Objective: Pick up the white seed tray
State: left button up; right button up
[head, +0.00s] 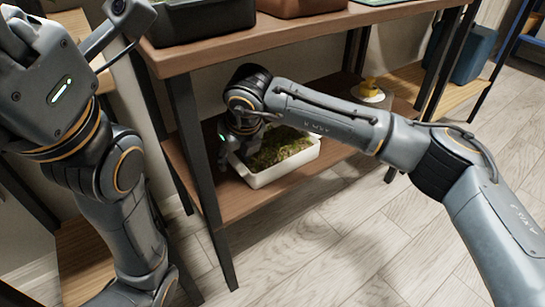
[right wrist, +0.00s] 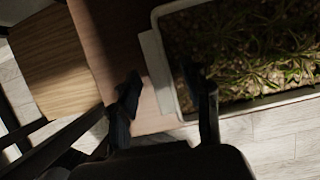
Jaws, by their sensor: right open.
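The white seed tray (head: 288,172), filled with green plants, sits on the lower wooden shelf under the table. It also shows in the right wrist view (right wrist: 156,72), where its near end has a flat lip. My right gripper (head: 230,146) is at the left end of the tray, partly hidden by its own wrist in the head view. In the right wrist view the gripper (right wrist: 165,100) is open. One finger is outside the tray's end and the other appears over its inside; contact cannot be told.
The upper shelf (head: 255,52) runs above the tray, with a dark planter (head: 205,20) and a terracotta one (head: 300,6) on it. A dark shelf leg (head: 203,170) stands left of the tray. The front floor is clear.

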jog(key=shift+a+f, duration=0.1)
jog(key=shift+f, duration=0.05)
grip_shut()
jog(key=shift+w+r, duration=0.1)
jog(key=shift+r, duration=0.2)
dwell(0.3)
